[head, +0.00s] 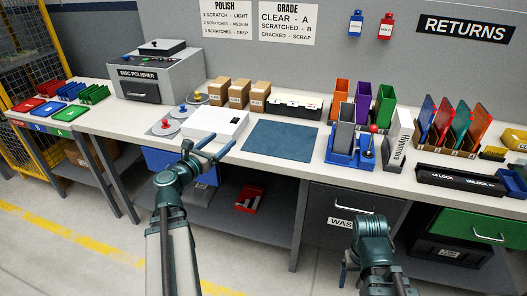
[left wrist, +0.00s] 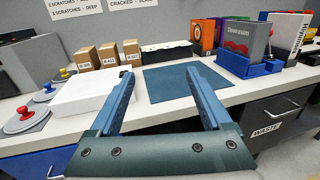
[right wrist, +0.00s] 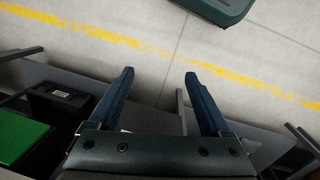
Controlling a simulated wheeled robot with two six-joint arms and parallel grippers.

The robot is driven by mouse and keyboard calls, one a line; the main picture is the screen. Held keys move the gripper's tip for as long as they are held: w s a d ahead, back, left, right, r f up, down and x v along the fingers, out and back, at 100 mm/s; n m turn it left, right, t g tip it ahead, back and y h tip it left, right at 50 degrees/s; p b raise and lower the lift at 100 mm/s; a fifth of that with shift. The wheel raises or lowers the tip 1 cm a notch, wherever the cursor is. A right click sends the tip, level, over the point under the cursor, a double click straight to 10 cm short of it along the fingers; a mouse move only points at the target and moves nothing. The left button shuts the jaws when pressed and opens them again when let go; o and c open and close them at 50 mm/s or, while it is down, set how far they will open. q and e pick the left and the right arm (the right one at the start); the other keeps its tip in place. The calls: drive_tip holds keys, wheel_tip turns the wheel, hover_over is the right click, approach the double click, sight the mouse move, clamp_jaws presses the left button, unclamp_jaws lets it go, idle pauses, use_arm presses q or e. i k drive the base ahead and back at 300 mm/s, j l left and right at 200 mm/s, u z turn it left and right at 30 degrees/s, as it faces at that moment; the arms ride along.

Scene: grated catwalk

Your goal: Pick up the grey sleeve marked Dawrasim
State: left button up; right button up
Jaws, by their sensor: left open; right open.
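The grey sleeve marked Dawrasim (left wrist: 236,40) stands upright in a blue holder (left wrist: 249,69) in the left wrist view. In the head view the grey sleeve (head: 345,137) stands in the blue holder (head: 341,158) on the bench, right of the blue mat. My left gripper (head: 210,153) is open and empty near the bench's front edge, left of the sleeve and apart from it. Its jaws (left wrist: 157,72) frame the mat's left edge. My right gripper (head: 371,232) is low in front of the bench drawers; its jaws (right wrist: 159,75) are open and empty above the floor.
The blue mat (head: 280,140) is clear. A white box (head: 215,124) lies left of it. A red-topped lever (head: 372,130) and a sleeve marked Hypnora (head: 401,148) stand right of the grey sleeve. Orange, purple and green holders (head: 362,100) stand behind. A black lock tray (head: 458,181) lies further right.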

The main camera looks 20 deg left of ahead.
sight(345, 127)
drive_tip(key=i+l, duration=0.15)
drive_tip(key=l, duration=0.25)
drive_tip(key=i+l+u, duration=0.15)
drive_tip(key=l, duration=0.25)
drive_tip(key=i+l, duration=0.15)
drive_tip(key=l, duration=0.25)
drive_tip(key=i+l+u, duration=0.15)
drive_tip(key=l, duration=0.3)
drive_tip(key=i+l, duration=0.1)
drive_tip(key=l, duration=0.3)
drive_tip(key=i+l+u, duration=0.1)
drive_tip(key=l, duration=0.35)
